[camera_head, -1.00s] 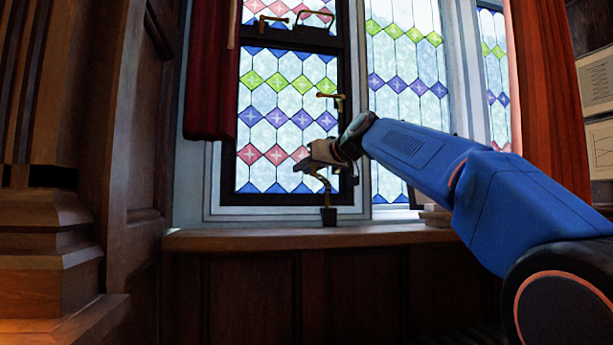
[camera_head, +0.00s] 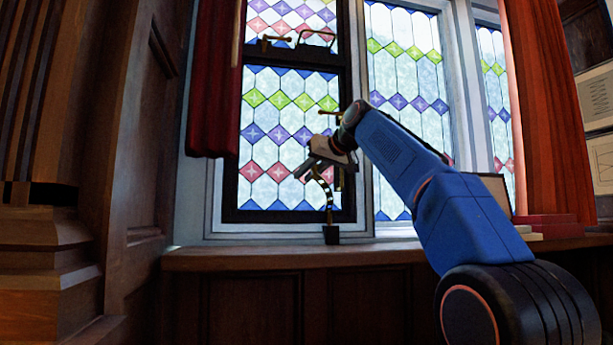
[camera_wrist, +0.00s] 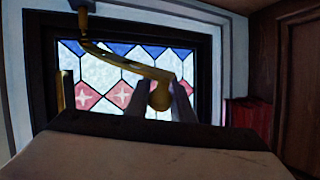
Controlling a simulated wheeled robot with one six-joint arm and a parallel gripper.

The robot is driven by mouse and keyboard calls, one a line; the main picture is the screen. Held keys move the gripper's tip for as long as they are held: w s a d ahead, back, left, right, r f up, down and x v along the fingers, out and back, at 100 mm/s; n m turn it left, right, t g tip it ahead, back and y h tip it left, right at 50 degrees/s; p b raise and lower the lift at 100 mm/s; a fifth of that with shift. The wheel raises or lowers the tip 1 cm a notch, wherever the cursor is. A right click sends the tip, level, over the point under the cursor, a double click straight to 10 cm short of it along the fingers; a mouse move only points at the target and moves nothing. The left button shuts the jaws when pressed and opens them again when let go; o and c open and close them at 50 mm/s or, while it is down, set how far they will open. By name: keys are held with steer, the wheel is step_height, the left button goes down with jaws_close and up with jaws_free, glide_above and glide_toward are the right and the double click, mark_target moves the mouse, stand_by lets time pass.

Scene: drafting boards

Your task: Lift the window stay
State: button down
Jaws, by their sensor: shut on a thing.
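The window stay (camera_head: 328,195) is a slim, curved brass bar with a dark block at its foot (camera_head: 331,234) by the sill. It rises steeply from there, in front of the dark window frame (camera_head: 229,190), to my gripper (camera_head: 312,171). In the wrist view, which looks upside down, the stay (camera_wrist: 125,63) runs from its mount at the top left to a round knob (camera_wrist: 160,96). The knob sits between the two fingers of my gripper (camera_wrist: 160,98), which is shut on it. The finger tips partly cover the window behind.
A brass handle (camera_head: 330,113) is on the frame just above my gripper. A wooden sill (camera_head: 280,257) runs below. A dark red curtain (camera_head: 213,90) hangs left and an orange-red one (camera_head: 545,110) right. Books (camera_head: 550,227) lie at the sill's right.

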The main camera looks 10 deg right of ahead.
steer(key=c, duration=1.6)
jaws_free()
steer(key=v, duration=1.7)
steer(key=shift+s+d+r, duration=0.1)
steer(key=shift+s, duration=0.05)
steer(key=s+f+m+g+h, duration=0.1)
steer(key=s+f, duration=1)
steer(key=f, duration=1.2)
steer(key=s+d+f+m+g+h, duration=0.1)
steer(key=s+f+g, duration=0.3)
steer(key=s+f, duration=0.7)
steer(key=s+d+f+m+g+h, duration=0.1)
steer(key=s+f, duration=1)
steer(key=f, duration=2.5)
steer(key=shift+s+d+f+g+h, duration=0.1)
steer(key=shift+g+h, duration=0.3)
steer(key=shift+h, duration=0.25)
steer(key=shift+s+f+g+h, duration=0.1)
steer(key=shift+g+h, duration=0.3)
steer(key=shift+h, duration=0.25)
